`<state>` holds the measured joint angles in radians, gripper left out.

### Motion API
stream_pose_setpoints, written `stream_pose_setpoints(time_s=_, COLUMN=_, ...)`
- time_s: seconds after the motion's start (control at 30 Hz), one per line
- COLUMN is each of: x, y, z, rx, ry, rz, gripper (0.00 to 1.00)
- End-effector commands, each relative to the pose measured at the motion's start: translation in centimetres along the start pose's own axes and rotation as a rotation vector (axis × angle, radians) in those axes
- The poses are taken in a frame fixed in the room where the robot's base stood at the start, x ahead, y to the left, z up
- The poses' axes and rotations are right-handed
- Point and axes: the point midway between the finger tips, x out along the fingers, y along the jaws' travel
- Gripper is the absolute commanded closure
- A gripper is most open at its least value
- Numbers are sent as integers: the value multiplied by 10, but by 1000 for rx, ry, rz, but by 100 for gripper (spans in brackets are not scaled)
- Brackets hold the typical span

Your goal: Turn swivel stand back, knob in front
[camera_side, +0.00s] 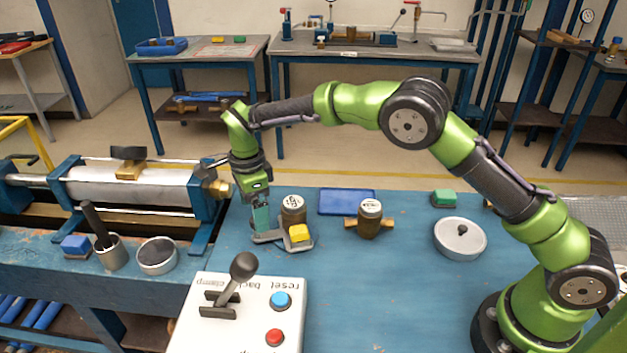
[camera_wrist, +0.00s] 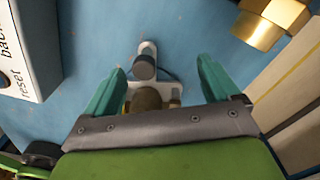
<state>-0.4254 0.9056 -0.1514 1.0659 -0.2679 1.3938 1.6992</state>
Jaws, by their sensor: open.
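The swivel stand has a flat grey base (camera_side: 270,237) on the blue bench. A brass-bodied meter with a white-topped cap (camera_side: 293,203) stands by it, and a yellow block (camera_side: 299,233) sits at its near right part. My gripper (camera_side: 262,232) points down at the stand's left part, partly hiding it. In the wrist view my open gripper (camera_wrist: 160,82) has one teal finger on each side of the stand. A dark grey round knob (camera_wrist: 145,66) on the pale stand (camera_wrist: 148,48) shows between them, with the brass body (camera_wrist: 147,98) nearer the palm. I cannot tell whether the fingers touch anything.
The white control box (camera_side: 245,315) with lever and buttons stands nearby. The clamp cylinder's brass end (camera_side: 215,188) is close left of my gripper. The front centre bench is clear.

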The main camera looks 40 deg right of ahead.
Motion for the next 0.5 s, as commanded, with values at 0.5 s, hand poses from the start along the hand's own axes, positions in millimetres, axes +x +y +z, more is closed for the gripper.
stream_pose_setpoints(time_s=0.5, x=-15, y=0, z=0, rx=-1, ry=-1, rz=-2, gripper=11)
